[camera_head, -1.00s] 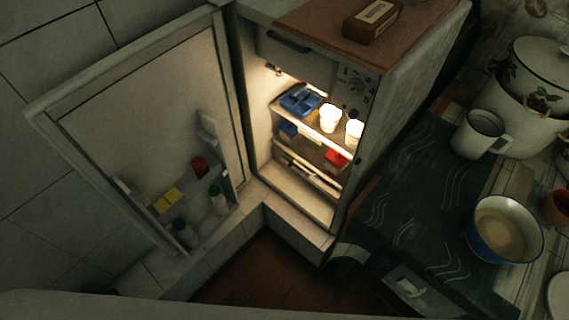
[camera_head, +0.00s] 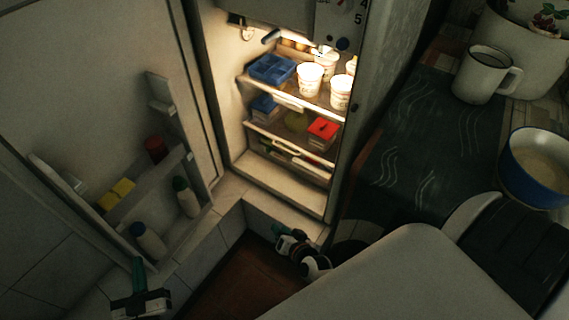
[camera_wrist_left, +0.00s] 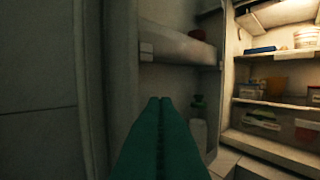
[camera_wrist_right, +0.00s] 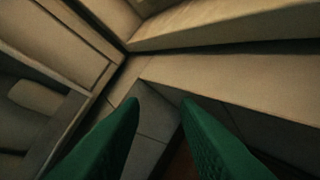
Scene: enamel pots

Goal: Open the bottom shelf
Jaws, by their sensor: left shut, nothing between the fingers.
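The refrigerator (camera_head: 232,130) stands open and lit inside. Its bottom shelf (camera_head: 265,139), a low compartment with a pale front and green contents, lies under the middle shelf; it also shows in the left wrist view (camera_wrist_left: 262,127). The door (camera_head: 95,90) is swung wide to the left. My left gripper (camera_head: 137,262) is shut and empty, low by the door's lower shelves; its green fingers (camera_wrist_left: 160,100) touch each other in the left wrist view. My right gripper (camera_head: 279,230) is below the refrigerator's front edge. Its fingers (camera_wrist_right: 160,100) are apart with nothing between them.
Upper shelves hold a blue tray (camera_head: 271,67), white cups (camera_head: 310,78) and a red box (camera_head: 322,132). Door shelves hold bottles (camera_head: 148,238). A dark counter (camera_head: 425,130) with a mug (camera_head: 484,75) and bowl (camera_head: 540,165) is at right. Floor (camera_head: 232,275) between is open.

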